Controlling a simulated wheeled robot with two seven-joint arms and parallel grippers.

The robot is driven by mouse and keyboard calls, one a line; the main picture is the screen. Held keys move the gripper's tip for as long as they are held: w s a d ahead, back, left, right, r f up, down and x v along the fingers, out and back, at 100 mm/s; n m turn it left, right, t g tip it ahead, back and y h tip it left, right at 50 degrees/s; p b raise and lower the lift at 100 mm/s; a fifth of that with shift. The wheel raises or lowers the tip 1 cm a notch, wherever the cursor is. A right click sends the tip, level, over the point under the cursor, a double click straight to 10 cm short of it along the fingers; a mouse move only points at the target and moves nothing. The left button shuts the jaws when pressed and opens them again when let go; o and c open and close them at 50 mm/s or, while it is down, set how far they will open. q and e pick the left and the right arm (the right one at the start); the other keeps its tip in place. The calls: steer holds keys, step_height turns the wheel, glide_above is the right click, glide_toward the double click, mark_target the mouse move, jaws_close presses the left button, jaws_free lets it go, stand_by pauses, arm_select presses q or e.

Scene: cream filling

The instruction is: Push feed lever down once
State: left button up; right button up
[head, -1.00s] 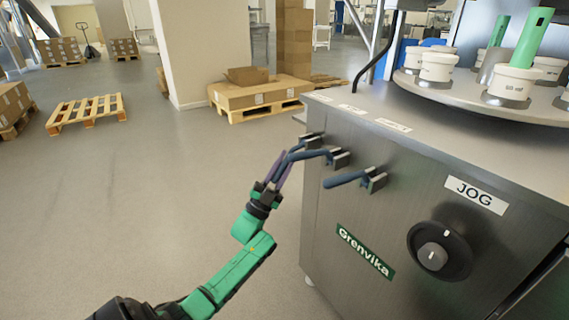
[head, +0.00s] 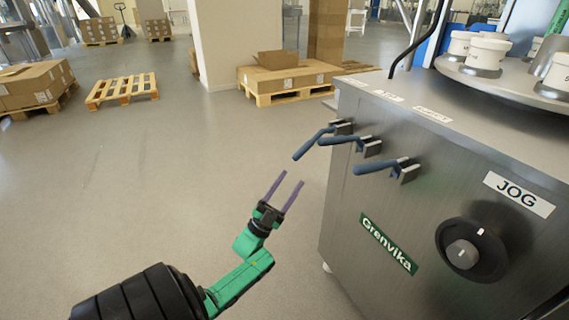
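Three blue-handled levers stick out from the left face of the steel machine. The far lever (head: 314,144) slopes down steeply, lower at its tip than the others. The middle lever (head: 340,140) and the near lever (head: 381,167) lie closer to level. Small labels on the machine's top edge are too small to read, so I cannot tell which lever is the feed one. My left gripper (head: 291,178) is open and empty, its two purple fingers apart, just below and left of the far lever's tip with a gap between. My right gripper is out of view.
The machine (head: 345,215) carries a JOG label (head: 519,194) and a black knob (head: 470,250). White tubs (head: 487,54) stand on a round turntable (head: 505,87) on top. Pallets with boxes (head: 287,77) stand behind. The floor left of the machine is clear.

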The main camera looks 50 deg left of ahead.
arm_select(q)
steer(key=shift+s+a+f+h, duration=0.1)
steer(key=shift+s+f+h, duration=0.2)
steer(key=shift+s+f, duration=0.65)
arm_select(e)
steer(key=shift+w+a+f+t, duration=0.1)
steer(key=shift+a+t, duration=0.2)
arm_select(q)
steer(key=shift+w, duration=0.1)
